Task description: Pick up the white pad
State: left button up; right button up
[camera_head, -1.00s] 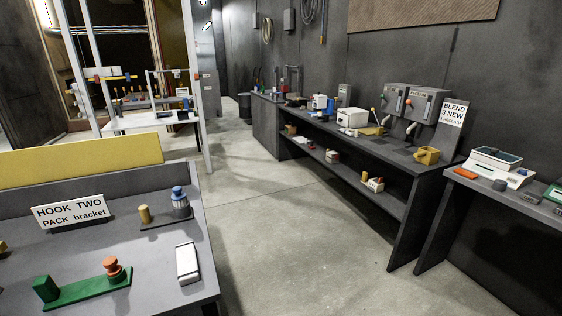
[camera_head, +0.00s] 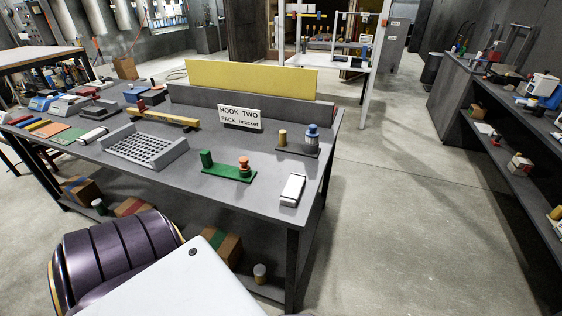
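A white pad-like block (camera_head: 292,187) with a dark edge lies flat near the right front corner of the grey table (camera_head: 225,187). A second, smaller whitish flat piece (camera_head: 93,135) lies on the left part of the same table. I cannot tell from looks alone which one is the pad named. Nothing touches the right-hand block. Neither of my grippers shows in the view.
A green base with pegs (camera_head: 229,177) is left of the block, and a dark base (camera_head: 297,149) with a blue-topped part is behind it. A grey perforated tray (camera_head: 146,148) lies farther left. Open floor (camera_head: 400,220) lies right of the table.

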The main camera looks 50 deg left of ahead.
aim_at(290, 196)
jog(key=i+l+u, duration=0.1)
jog(key=l+u, duration=0.4)
jog(key=l, duration=0.15)
jog(key=l+u, duration=0.5)
jog(key=l, duration=0.15)
